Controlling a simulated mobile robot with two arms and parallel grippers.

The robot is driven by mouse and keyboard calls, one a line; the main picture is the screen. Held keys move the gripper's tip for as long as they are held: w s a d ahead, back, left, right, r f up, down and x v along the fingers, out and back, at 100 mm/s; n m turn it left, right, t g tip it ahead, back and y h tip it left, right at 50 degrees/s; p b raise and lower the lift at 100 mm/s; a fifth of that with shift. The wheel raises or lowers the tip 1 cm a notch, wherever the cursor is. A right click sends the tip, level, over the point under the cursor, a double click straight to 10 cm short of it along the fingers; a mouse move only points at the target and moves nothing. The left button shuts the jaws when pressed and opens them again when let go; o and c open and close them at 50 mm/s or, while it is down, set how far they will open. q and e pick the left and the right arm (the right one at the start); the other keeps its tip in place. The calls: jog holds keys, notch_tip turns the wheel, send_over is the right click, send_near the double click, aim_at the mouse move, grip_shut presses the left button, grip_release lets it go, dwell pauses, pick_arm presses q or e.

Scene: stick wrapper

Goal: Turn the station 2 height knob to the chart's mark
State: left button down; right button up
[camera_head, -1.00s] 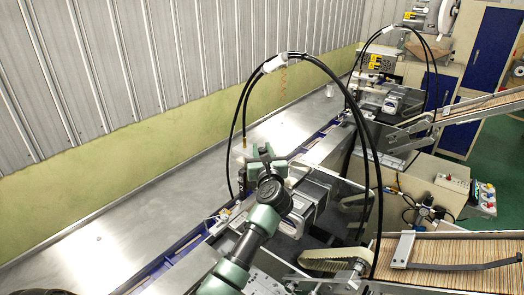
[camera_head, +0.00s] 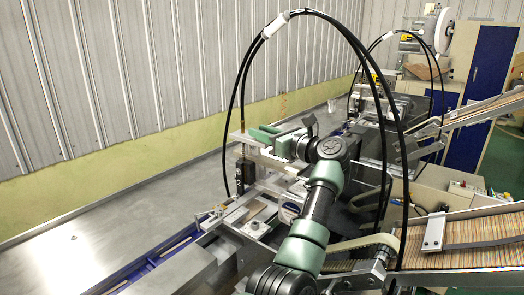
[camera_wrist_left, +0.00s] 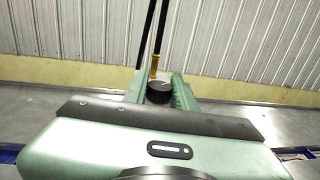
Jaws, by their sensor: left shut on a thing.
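In the left wrist view the height knob (camera_wrist_left: 159,92) is a small black ridged cylinder below a brass fitting. The green fingers of my left gripper (camera_wrist_left: 160,86) stand on both sides of it and are shut on it. In the head view my left gripper (camera_head: 264,134) is at the top of the near wrapper station's metal bracket (camera_head: 275,163), beside the upright rod. There the fingers hide the knob. I cannot read any mark on the knob, and I cannot make out a chart. My right gripper is not in view.
Black hoses (camera_head: 243,85) arch over the near station, close to my left arm. A stick-filled feed chute (camera_head: 480,250) lies at the right. A second station (camera_head: 375,110) stands farther back. The metal bench (camera_head: 110,215) at the left is mostly bare.

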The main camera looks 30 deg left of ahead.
pick_arm(q)
jog(key=shift+n+g+b, duration=0.7)
jog(key=shift+g+b, duration=0.15)
jog(key=shift+g, duration=0.25)
jog(key=c, duration=1.1)
grip_release()
jog(key=shift+c, duration=0.2)
jog(key=shift+d, duration=0.15)
jog(key=d+b, duration=0.2)
jog(key=d, duration=0.5)
jog(key=shift+s+d, duration=0.25)
jog(key=shift+d, duration=0.05)
